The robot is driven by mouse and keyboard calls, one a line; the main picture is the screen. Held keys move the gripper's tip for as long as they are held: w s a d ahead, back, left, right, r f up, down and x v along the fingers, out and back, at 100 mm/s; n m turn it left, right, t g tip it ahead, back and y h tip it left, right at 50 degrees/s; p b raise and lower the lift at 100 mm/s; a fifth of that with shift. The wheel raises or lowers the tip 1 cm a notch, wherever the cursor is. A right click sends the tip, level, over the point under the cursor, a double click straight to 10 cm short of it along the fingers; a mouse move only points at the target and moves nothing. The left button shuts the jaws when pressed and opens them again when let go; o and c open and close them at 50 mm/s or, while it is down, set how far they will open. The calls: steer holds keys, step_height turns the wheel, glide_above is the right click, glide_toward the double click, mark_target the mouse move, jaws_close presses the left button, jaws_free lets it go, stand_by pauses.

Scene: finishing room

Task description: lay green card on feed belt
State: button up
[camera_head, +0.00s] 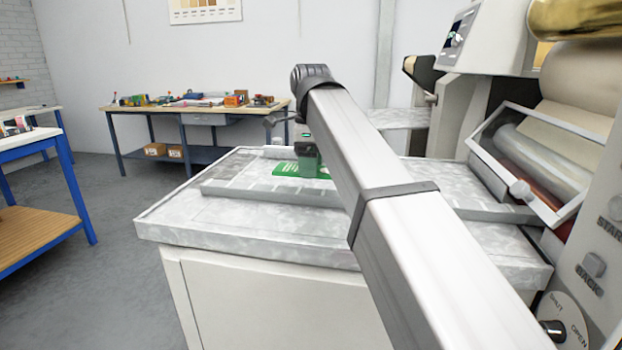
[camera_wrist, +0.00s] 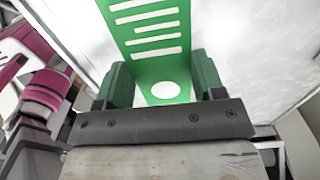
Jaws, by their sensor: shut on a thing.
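The green card (camera_head: 286,168), with white bars and a white disc, shows beside my gripper (camera_head: 307,172) in the head view. In the wrist view the card (camera_wrist: 148,68) runs away from between the two green fingers of my gripper (camera_wrist: 162,85). My gripper is shut on the card's near end. The card is over the pale grey feed belt (camera_head: 232,188), a flat slab on the machine's table. Whether the card touches the belt I cannot tell. My arm hides part of the belt in the head view.
The machine's table (camera_head: 195,228) has a raised rim. A framed guard (camera_head: 520,185) and rollers stand to the right, with a control panel (camera_head: 590,240) nearer. A workbench (camera_head: 200,108) with small items is behind. A magenta cylinder (camera_wrist: 45,90) is left in the wrist view.

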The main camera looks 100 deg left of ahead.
mark_target(311, 191)
steer(key=shift+f, duration=1.85)
steer(key=shift+f, duration=0.35)
steer(key=o, duration=0.9)
step_height(311, 191, up, 13)
steer(key=shift+f, duration=0.1)
